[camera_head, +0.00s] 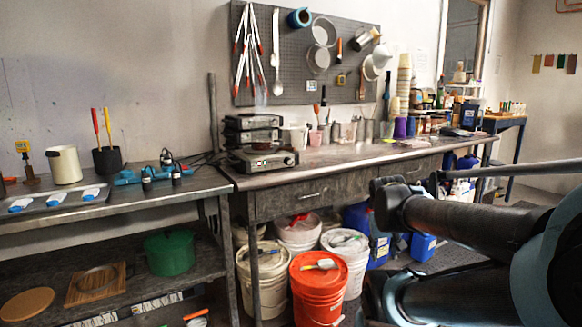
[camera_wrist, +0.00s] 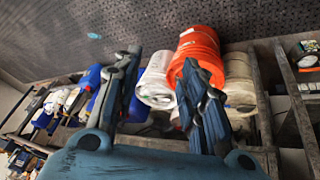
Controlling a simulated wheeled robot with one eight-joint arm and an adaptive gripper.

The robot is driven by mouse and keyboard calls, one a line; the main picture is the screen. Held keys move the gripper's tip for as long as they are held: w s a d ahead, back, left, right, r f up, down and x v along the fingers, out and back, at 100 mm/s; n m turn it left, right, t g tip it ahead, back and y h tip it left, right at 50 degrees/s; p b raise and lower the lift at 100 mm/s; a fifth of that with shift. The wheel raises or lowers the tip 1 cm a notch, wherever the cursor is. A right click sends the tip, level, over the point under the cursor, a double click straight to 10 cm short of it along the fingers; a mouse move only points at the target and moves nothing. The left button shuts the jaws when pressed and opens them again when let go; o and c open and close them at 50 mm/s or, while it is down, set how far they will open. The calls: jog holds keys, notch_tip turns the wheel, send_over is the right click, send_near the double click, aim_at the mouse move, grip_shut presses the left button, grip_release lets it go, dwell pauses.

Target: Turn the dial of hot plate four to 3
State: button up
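A hot plate (camera_head: 265,161) with a dark top and pale front panel stands on the right bench, near its left end, in the head view. A small dark dial (camera_head: 288,161) and a red light show on its front; the dial's setting is too small to read. More dark appliances (camera_head: 250,133) are stacked on or just behind it. I cannot tell which is hot plate four. My gripper (camera_wrist: 163,92) is open and empty in the wrist view, its two fingers apart, with buckets beyond them. It is away from the hot plate.
An orange bucket (camera_head: 318,289) and white buckets (camera_head: 263,280) stand under the right bench (camera_head: 345,153). Blue containers (camera_head: 422,246) are beside them. A left bench (camera_head: 130,200) holds a white jug (camera_head: 64,165). My arm fills the lower right.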

jog(key=w+r+n+t+h, duration=0.15)
jog(key=w+r+t, duration=0.35)
jog(key=w+r, duration=0.5)
jog(key=w+r+n+t, duration=0.2)
jog(key=w+r+t, duration=0.3)
jog(key=w, duration=0.9)
jog(key=w+a+r+n+t+y, duration=0.35)
jog(key=w+a+n+y, duration=0.2)
jog(key=a, duration=0.35)
jog(key=n+g+y, duration=0.3)
jog(key=n+y, duration=0.4)
jog(key=y, duration=0.1)
send_near(290, 162)
jog(key=x, duration=0.8)
jog(key=shift+w+a+f, duration=0.1)
jog(key=shift+w+a, duration=0.15)
jog(key=c, duration=0.8)
